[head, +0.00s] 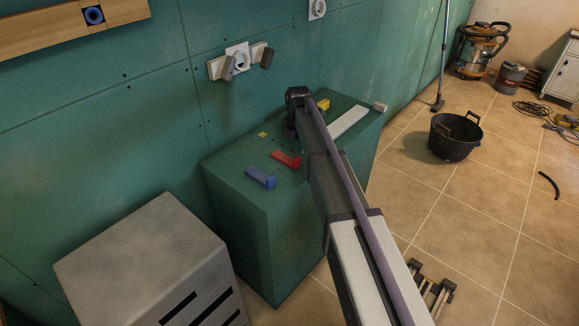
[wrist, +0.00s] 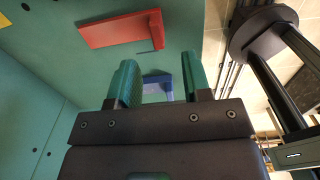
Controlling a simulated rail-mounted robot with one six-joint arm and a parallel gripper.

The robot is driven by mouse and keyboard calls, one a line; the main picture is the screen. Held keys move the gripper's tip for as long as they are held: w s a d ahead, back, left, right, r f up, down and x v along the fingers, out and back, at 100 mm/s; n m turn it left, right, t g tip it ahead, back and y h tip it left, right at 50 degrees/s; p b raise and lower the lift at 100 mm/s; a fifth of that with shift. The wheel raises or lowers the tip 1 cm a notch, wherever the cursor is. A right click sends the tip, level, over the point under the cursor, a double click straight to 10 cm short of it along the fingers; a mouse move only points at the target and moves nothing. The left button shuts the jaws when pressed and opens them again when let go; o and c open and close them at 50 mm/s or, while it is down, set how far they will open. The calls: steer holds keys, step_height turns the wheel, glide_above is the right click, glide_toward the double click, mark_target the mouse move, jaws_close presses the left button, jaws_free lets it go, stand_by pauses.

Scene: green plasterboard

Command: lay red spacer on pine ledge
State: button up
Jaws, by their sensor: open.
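The red spacer (head: 287,159), an L-shaped block, lies on top of the green plasterboard box (head: 235,195). It also shows in the wrist view (wrist: 120,30), beyond my fingers and apart from them. My gripper (wrist: 158,68) is open, with nothing held between its two green fingers. In the head view the gripper is mostly hidden behind my arm, over the box. A pine ledge (head: 50,32) runs along the wall at the upper left, with a dark blue round fitting in it.
A blue spacer (head: 261,178) lies beside the red one and shows between my fingers in the wrist view (wrist: 157,84). A yellow block (head: 323,104) and a pale strip (head: 348,122) are also on the box. A grey cabinet (head: 140,255) stands left; a black tub (head: 454,140) stands on the floor.

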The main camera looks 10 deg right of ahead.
mark_target(297, 158)
step_height(297, 158, down, 2)
steer(key=shift+w+f+b, duration=0.1)
steer(key=shift+f+b, duration=0.1)
steer(key=shift+b, duration=0.15)
step_height(297, 158, down, 5)
steer(key=b, duration=0.5)
steer(key=shift+w+f, duration=0.15)
steer(key=shift+f, duration=0.05)
steer(key=shift+r, duration=0.3)
jaws_close()
